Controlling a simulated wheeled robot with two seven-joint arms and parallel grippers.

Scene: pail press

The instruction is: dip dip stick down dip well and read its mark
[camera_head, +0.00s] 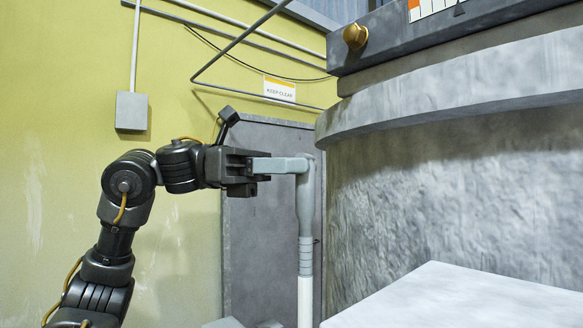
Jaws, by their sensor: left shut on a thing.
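My left gripper (258,170) is shut on the short side bar of a grey upright piece, which I take to be the handle of the dip stick (306,205). The handle stands upright, with a ribbed collar and a white rod below it. The rod runs out of the bottom of the picture, so its lower end and any mark on it are hidden. The dip well cannot be made out. My right gripper is not in view.
A large round grey metal body (430,190) with a wide rim fills the right, close beside the handle. A pale flat slab (470,300) lies at lower right. A grey panel (265,225) stands behind, under a small "KEEP CLEAR" sign (280,90) on the yellow-green wall.

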